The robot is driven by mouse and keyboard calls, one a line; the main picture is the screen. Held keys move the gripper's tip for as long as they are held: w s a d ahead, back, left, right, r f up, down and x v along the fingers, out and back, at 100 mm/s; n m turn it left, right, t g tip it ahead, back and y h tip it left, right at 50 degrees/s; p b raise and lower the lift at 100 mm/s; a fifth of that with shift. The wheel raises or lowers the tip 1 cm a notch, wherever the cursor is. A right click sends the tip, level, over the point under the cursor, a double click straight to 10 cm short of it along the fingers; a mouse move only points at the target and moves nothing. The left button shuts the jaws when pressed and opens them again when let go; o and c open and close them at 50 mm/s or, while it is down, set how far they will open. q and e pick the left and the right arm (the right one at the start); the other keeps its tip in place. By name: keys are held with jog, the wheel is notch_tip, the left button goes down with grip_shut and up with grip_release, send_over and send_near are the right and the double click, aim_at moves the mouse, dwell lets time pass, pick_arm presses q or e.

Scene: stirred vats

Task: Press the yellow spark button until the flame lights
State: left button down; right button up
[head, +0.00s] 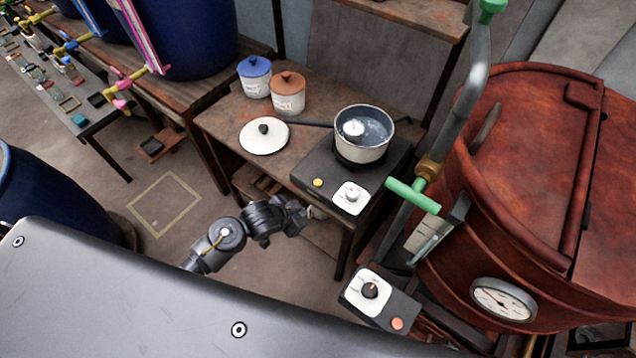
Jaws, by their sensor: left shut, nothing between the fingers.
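The yellow button (318,183) sits on the front left of a dark stove box (312,163) on a wooden table. A white plate with a knob (351,196) is to its right on the same front. A white pot (364,138) with water and a small white object in it stands on the stove and hides the burner, so I see no flame. My left gripper (308,213) is shut and empty, in front of the table and just below the yellow button in the picture, apart from it. My right gripper is not in view.
A white lid (264,136), a blue-lidded jar (255,78) and an orange-lidded jar (288,93) stand left of the stove. A large red-brown vat (540,150) with a green-handled pipe (413,196) is close on the right. A second knob box (378,300) is at the lower right.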

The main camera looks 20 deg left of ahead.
pick_arm(q)
jog(key=w+d+r+m+h, duration=0.1)
jog(key=w+r+m, duration=0.1)
jog(key=r, duration=0.2)
jog(key=w+d+r+m+h, duration=0.1)
jog(key=w+d+r+m, duration=0.1)
jog(key=w+r, duration=0.1)
jog(key=w+d+r+m, duration=0.1)
jog(key=w+r, duration=0.1)
jog(key=r, duration=0.2)
jog(key=shift+w+d+r+m+t+h+b, duration=0.15)
jog(key=shift+r+m+t+h+b, duration=0.15)
jog(key=shift+m+t+h, duration=0.1)
notch_tip(320, 180, up, 5)
jog(key=w+a+m+g, duration=0.1)
jog(key=a+m, duration=0.1)
jog(key=m, duration=0.2)
jog(key=shift+a+r+m+g, duration=0.2)
jog(key=shift+a+m+g, duration=0.1)
jog(key=shift+m, duration=0.1)
jog(key=shift+d+f+b, duration=0.1)
jog(key=shift+b, duration=0.25)
